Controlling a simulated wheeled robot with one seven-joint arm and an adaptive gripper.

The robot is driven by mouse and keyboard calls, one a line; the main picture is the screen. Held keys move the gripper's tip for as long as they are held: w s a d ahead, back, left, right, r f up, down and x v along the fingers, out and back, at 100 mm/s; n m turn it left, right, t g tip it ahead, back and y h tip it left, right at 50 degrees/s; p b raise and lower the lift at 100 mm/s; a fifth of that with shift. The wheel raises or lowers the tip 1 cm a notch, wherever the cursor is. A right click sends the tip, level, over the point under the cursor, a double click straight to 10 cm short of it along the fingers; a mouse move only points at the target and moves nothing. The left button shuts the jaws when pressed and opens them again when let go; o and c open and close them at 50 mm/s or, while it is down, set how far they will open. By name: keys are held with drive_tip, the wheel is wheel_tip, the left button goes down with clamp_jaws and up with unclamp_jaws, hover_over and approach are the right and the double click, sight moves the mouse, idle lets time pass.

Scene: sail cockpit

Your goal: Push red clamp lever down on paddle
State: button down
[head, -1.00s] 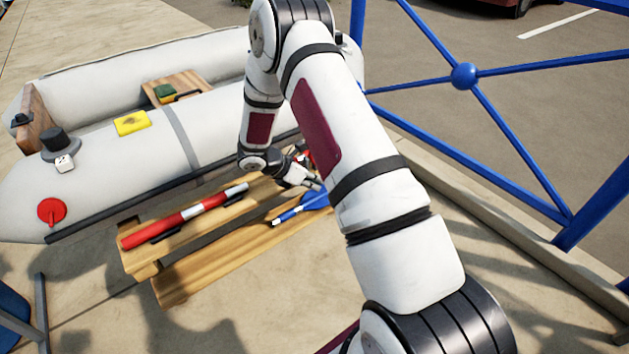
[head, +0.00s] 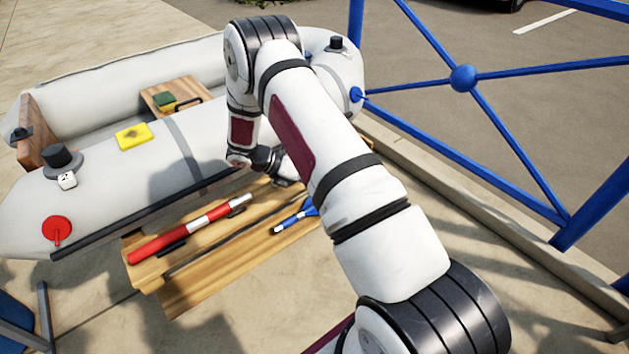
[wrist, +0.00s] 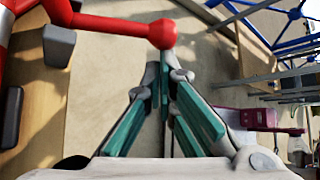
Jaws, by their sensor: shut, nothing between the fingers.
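In the wrist view a red lever (wrist: 105,24) reaches across the top left and ends in a round red knob (wrist: 162,34). My gripper (wrist: 164,68) has its teal-padded fingers together, with nothing between them. The fingertips are just below the knob in the picture; I cannot tell whether they touch it. In the head view the blue paddle (head: 297,217) lies on the wooden bench (head: 205,280), partly behind my arm. The clamp lever is hidden there, and my gripper (head: 284,183) shows only in small part.
A red-and-white pole (head: 185,229) lies along the bench. The grey inflatable boat (head: 110,205) is behind it, with a yellow item (head: 134,136) and a red valve-like disc (head: 57,230) on its tube. A blue railing (head: 510,180) stands to the right.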

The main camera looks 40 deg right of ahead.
drive_tip(key=w+r+g, duration=0.1)
drive_tip(key=w+r+n+g+b, duration=0.1)
drive_tip(key=r, duration=0.1)
drive_tip(key=r+n+g+b, duration=0.1)
drive_tip(key=shift+w+r+h, duration=0.15)
drive_tip(key=shift+w+h, duration=0.25)
drive_tip(key=shift+r, duration=0.1)
drive_tip(key=shift+r+p, duration=0.55)
drive_tip(key=shift+r, duration=0.15)
drive_tip(key=shift+s+a, duration=0.1)
drive_tip(key=w+a+p, duration=0.2)
drive_tip(key=w+a, duration=0.1)
drive_tip(key=a, duration=0.5)
drive_tip(key=shift+w+a+f, duration=0.2)
drive_tip(key=shift+a+f, duration=0.15)
drive_tip(key=shift+f, duration=0.05)
